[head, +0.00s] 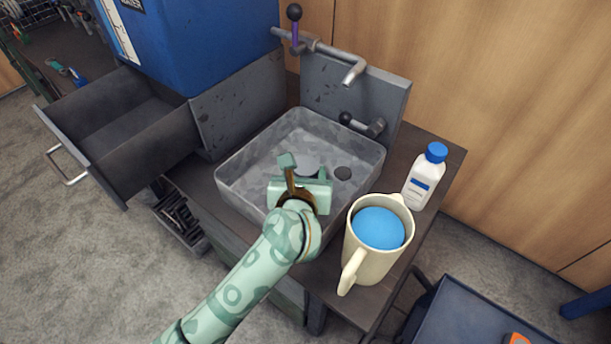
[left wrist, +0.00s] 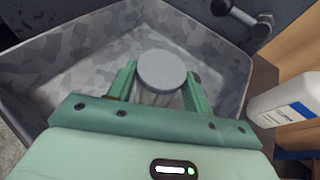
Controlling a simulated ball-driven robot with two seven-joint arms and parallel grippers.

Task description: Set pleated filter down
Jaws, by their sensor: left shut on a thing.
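The pleated filter (left wrist: 162,70) has a round grey end cap, with a pale pleated body partly visible below it in the left wrist view. My left gripper (left wrist: 160,88) is shut on it, one finger on each side of the body. In the head view the gripper (head: 303,180) is over the grey sink basin (head: 229,180), and the filter's grey cap (head: 307,166) shows just beyond it. The filter's lower end is hidden, so I cannot tell whether it touches the basin floor. My right gripper is not in view.
A cream jug (head: 372,262) with a blue round thing in it and a white bottle (head: 424,180) with a blue cap stand right of the basin. A tap (head: 335,55) hangs over the back. An open drawer (head: 120,125) is at left.

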